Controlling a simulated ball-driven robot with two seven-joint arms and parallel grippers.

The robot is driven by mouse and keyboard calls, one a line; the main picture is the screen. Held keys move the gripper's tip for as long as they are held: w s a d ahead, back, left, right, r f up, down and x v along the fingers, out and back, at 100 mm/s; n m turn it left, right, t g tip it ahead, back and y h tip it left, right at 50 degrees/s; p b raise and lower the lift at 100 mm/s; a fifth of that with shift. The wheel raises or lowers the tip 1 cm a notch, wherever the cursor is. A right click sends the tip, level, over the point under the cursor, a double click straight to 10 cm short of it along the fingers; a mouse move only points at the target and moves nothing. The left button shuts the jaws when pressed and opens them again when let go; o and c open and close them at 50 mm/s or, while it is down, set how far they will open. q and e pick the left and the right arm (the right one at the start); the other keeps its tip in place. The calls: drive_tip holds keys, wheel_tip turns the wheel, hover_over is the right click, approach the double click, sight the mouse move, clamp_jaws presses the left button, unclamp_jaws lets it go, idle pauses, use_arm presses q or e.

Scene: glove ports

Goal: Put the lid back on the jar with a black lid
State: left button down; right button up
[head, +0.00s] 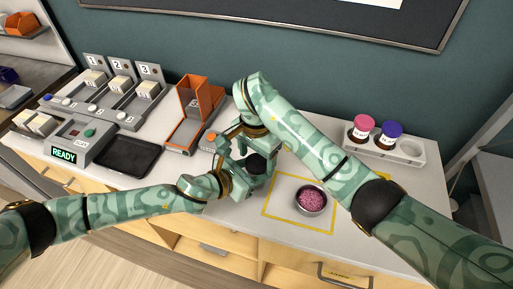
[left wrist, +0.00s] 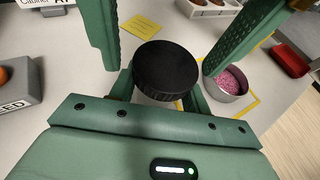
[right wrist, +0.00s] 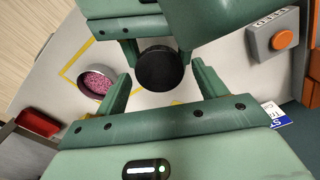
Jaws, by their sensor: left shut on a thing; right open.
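The black lid (head: 257,163) is a round disc held above the counter; it also shows in the left wrist view (left wrist: 165,68) and the right wrist view (right wrist: 159,69). My left gripper (head: 250,178) is shut on it. My right gripper (head: 245,148) is open, its fingers spread on either side of the lid, apparently not touching it in the right wrist view. The open jar (head: 310,200), full of pink grains, stands upright inside a yellow outlined square (head: 268,215), to the right of both grippers in the head view. It also shows in the left wrist view (left wrist: 228,84).
A white rack (head: 412,151) at the right holds a pink-lidded jar (head: 363,129) and a blue-lidded jar (head: 388,134), beside an empty round recess. An orange bin (head: 196,97), a black tray (head: 125,155) and a READY box (head: 78,143) stand left. My right forearm crosses above the counter.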

drive_tip(key=shift+f, duration=0.1)
drive_tip(key=c, duration=1)
drive_tip(key=m, duration=0.3)
drive_tip(key=o, duration=1.1)
drive_tip(key=shift+r, duration=2.3)
drive_tip(key=shift+c, duration=0.4)
